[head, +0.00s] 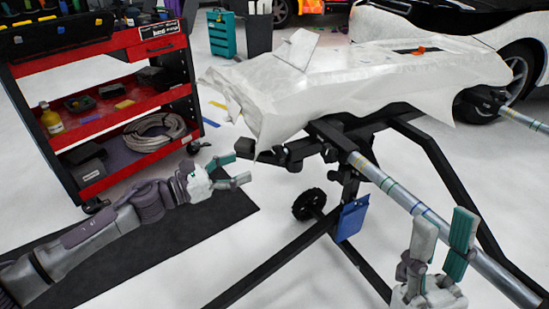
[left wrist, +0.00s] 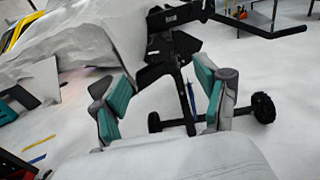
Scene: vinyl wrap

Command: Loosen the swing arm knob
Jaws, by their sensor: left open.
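A black stand (head: 425,145) holds a large white-wrapped car panel (head: 345,85). A short black swing arm (head: 285,153) juts left from the stand under the panel; it also shows in the left wrist view (left wrist: 171,60). I cannot tell which small black part on it is the knob. My left gripper (head: 242,169) is open and empty, just below and left of the swing arm's end. In the left wrist view its fingers (left wrist: 166,95) spread to both sides of the stand, with a gap before it. My right gripper (head: 444,224) is open and empty at the lower right, fingers up.
A red tool cart (head: 120,120) stands at the left, with a dark mat (head: 190,235) before it. A silver tube (head: 395,190) runs from the stand toward the lower right. A blue tag (head: 352,219) hangs below, near a black wheel (head: 309,204).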

